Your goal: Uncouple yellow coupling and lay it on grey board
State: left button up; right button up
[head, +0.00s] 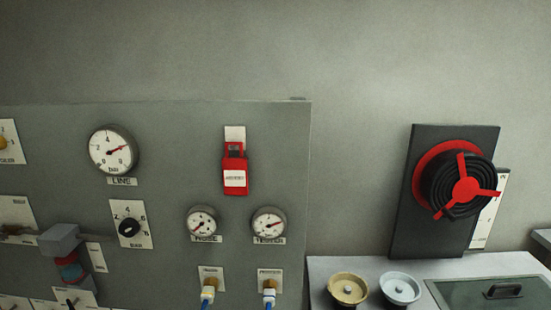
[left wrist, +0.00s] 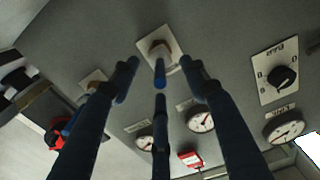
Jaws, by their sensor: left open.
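The yellow coupling (head: 207,293) hangs from a socket low on the grey panel, with a blue hose below it. A second, whitish coupling (head: 269,295) with a blue hose is to its right. I cannot see contact. A grey-green board (head: 490,291) with a black handle lies on the bench. My right gripper is not in view.
Gauges, a knob (head: 130,227) and a red box (head: 235,170) sit on the panel. A tan bowl (head: 348,288) and a pale bowl (head: 400,287) stand on the bench. A black board with a red-spoked reel (head: 465,190) rises behind. A grey block (head: 60,240) juts out at left.

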aim_at(206, 301)
pick_arm(q)
jog(key=w+b, duration=0.1)
jog(key=w, duration=0.1)
jog(key=w+b, duration=0.1)
jog(key=shift+w+f, duration=0.2)
jog(key=shift+w, duration=0.15)
jog(key=w+b, duration=0.1)
jog(key=w, duration=0.2)
jog(key=shift+w+d, duration=0.1)
jog(key=shift+w, duration=0.05)
jog(key=shift+w+r+b, duration=0.15)
jog(key=shift+w+b, duration=0.3)
jog(key=shift+w, duration=0.3)
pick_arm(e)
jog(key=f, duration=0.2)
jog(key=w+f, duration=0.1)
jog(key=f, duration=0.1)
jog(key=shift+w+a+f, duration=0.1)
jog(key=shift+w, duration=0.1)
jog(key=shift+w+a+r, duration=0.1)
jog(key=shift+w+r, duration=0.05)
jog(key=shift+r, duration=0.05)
